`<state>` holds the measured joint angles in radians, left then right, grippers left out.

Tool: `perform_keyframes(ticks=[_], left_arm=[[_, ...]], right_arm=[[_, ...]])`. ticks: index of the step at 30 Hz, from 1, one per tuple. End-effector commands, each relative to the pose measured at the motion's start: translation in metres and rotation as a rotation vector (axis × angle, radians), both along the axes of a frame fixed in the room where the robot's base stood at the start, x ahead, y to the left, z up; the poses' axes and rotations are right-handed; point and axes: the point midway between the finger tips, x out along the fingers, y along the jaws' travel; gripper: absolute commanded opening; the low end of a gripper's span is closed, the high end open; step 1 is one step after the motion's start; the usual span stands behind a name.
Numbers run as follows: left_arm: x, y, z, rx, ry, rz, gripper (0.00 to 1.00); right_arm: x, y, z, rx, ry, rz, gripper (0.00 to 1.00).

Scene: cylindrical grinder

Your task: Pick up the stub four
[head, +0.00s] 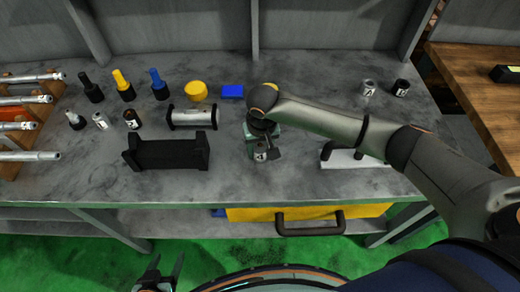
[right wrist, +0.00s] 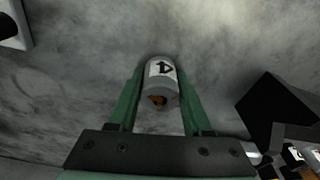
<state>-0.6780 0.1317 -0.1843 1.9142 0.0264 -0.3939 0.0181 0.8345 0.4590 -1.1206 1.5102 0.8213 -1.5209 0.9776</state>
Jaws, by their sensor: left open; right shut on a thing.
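Stub four (head: 260,157) is a small grey cylinder with a white label marked 4. In the right wrist view the stub (right wrist: 161,84) lies between the green fingers of my right gripper (right wrist: 158,88), which is shut on it. In the head view my right gripper (head: 262,142) is over the stub near the middle of the bench and hides part of it. Whether the stub touches the bench is hard to tell. My left gripper (head: 163,272) is open and empty, low in the picture, in front of the bench.
Labelled stubs (head: 368,88) stand at back right. A rack of rods (head: 28,100) is at left.

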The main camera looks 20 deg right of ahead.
Motion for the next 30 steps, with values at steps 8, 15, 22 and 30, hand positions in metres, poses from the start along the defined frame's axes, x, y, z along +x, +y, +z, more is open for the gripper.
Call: perform_keyframes(ticks=[8, 15, 22, 30], left_arm=[[0.0002, 0.0001, 0.0001, 0.0, 0.0, 0.0, 0.67], [0.0001, 0.0002, 0.0002, 0.0, 0.0, 0.0, 0.67], [0.0001, 0.0002, 0.0002, 0.0, 0.0, 0.0, 0.67], [0.0, 0.0002, 0.0001, 0.0, 0.0, 0.0, 0.67]], right_arm=[[0.0002, -0.0003, 0.0003, -0.001, 0.0, 0.0, 0.12], [0.0003, -0.0004, 0.0003, -0.001, -0.001, 0.0, 0.0], [0.0004, -0.0005, 0.0005, -0.001, -0.001, -0.001, 0.0], [0.0005, -0.0006, 0.0006, -0.001, -0.001, -0.001, 0.0]])
